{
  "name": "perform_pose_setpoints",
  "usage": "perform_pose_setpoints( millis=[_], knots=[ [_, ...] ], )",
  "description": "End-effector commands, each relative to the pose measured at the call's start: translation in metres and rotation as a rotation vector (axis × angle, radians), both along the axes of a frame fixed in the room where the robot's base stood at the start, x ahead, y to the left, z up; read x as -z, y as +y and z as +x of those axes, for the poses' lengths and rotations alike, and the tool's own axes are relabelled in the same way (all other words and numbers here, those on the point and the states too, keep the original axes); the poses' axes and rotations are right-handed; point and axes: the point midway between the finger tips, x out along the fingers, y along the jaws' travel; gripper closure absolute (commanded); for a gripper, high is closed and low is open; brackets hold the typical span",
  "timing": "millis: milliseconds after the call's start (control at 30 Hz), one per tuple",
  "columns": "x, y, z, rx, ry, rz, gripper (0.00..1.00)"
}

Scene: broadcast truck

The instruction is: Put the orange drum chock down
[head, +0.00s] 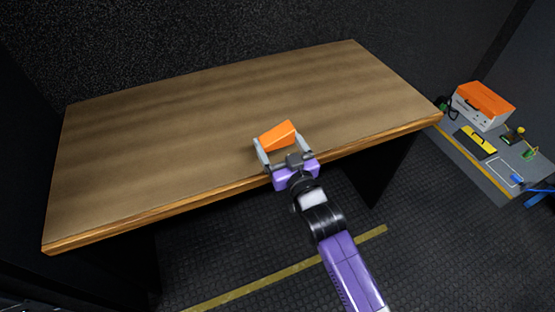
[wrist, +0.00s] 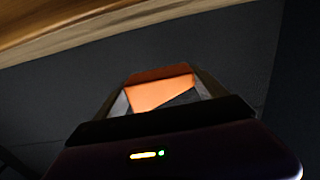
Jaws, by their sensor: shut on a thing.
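The orange drum chock (head: 277,136) is a wedge-shaped block held between the two fingers of my gripper (head: 282,146). My gripper is shut on it near the front edge of the wooden table (head: 200,120). In the wrist view the chock (wrist: 160,94) shows between the fingers of my gripper (wrist: 162,92), with the dark floor or wall behind it and the table edge (wrist: 90,25) at the upper left. The chock appears to be held clear of the tabletop, but its exact height above it cannot be told.
The tabletop is bare and free all around. To the right, a lower grey surface (head: 483,165) holds an orange and white case (head: 482,105), a yellow item (head: 478,141) and several small objects. A yellow line (head: 290,270) runs across the dark floor.

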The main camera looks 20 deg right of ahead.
Motion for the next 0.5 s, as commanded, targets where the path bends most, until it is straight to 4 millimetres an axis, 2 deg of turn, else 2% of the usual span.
perform_pose_setpoints(
  millis=[33, 133, 367, 500],
  knots=[
    [0.011, -0.001, 0.0, 0.001, 0.001, 0.0, 0.65],
    [0.025, -0.001, 0.0, 0.002, 0.0, 0.0, 0.65],
    [0.038, -0.001, 0.0, 0.001, -0.001, 0.0, 0.65],
    [0.059, -0.001, 0.0, 0.003, 0.0, 0.0, 0.65]
  ],
)
